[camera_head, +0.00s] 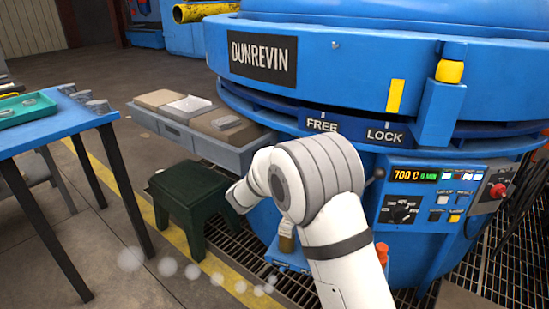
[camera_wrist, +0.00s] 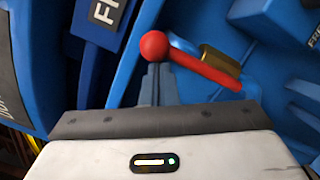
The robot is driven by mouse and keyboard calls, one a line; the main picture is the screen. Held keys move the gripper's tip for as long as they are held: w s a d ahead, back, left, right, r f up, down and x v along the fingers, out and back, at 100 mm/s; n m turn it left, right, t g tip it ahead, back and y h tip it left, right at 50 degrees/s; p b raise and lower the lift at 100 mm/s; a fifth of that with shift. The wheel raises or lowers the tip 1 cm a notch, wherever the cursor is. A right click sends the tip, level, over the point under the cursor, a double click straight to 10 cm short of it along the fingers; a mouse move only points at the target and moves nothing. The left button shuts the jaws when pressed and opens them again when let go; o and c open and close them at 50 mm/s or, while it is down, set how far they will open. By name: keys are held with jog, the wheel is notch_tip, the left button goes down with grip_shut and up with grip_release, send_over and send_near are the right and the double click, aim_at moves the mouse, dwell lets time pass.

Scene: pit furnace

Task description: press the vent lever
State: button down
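In the wrist view a red lever with a round ball end (camera_wrist: 154,46) shows beyond my gripper, its red bar running right and slightly down past a brass-coloured part. I take it for the vent lever, though no label on it is readable. My gripper (camera_wrist: 158,72) has its grey fingers together, just below the ball in the picture; I cannot tell whether they touch it. In the head view my white arm reaches toward the blue furnace (camera_head: 350,60) and hides my fingertips and the red lever.
A control panel (camera_head: 430,194) with a dial and red stop button is at right. FREE (camera_head: 321,124) and LOCK (camera_head: 385,135) labels mark the furnace. A grey tray bench (camera_head: 225,150), green stool (camera_head: 190,205) and blue table (camera_head: 50,128) stand left. Open floor lies between table and stool.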

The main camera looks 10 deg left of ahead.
jog(key=s+a+f, duration=0.3)
jog(key=s+a, duration=0.4)
jog(key=a, duration=0.1)
jog(key=shift+s+p, duration=0.4)
jog(key=shift+p, duration=0.05)
jog(key=shift+r, duration=0.1)
